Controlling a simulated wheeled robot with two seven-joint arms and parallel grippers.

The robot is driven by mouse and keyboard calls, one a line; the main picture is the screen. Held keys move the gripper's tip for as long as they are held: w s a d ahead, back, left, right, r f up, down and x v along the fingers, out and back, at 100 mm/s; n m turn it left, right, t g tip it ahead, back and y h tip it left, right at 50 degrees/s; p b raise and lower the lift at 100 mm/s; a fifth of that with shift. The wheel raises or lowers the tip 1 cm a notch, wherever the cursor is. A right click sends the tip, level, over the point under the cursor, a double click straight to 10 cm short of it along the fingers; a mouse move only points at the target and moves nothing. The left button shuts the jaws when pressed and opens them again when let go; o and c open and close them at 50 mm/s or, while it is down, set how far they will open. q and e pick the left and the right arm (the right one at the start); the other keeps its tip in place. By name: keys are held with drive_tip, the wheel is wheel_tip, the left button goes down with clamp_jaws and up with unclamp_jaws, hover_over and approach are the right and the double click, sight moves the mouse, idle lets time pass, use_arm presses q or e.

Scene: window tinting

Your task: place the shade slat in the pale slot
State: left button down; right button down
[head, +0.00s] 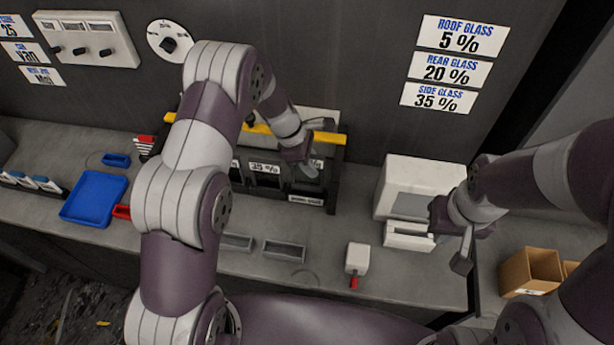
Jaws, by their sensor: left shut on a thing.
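My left gripper (306,165) is at the right part of a dark rack (335,165) with a yellow top bar. It is shut on a dark piece that looks like the shade slat; the piece is mostly hidden by the gripper and blends with the rack. The rack has dark compartments with white labels, partly covered by my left arm. I cannot tell which slot is the pale one, or whether the slat is inside a slot. My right gripper (461,262) hangs in front of a white box-shaped machine (420,178); its fingers are too unclear to judge.
A blue tray (93,199) lies at left on the grey counter. Two shallow grey trays (284,250) and a small white block with a red tip (357,259) lie near the front edge. A cardboard box (530,270) stands at right. Wall signs list glass percentages (462,36).

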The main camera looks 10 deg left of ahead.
use_arm(q)
drive_tip(key=p, duration=0.1)
hover_over(310, 190)
drive_tip(key=f, duration=0.4)
drive_tip(key=shift+w+f, duration=0.1)
drive_tip(key=shift+w, duration=0.2)
drive_tip(key=shift+f, duration=0.3)
drive_tip(key=c, duration=1.1)
unclamp_jaws()
drive_tip(key=shift+o, duration=0.2)
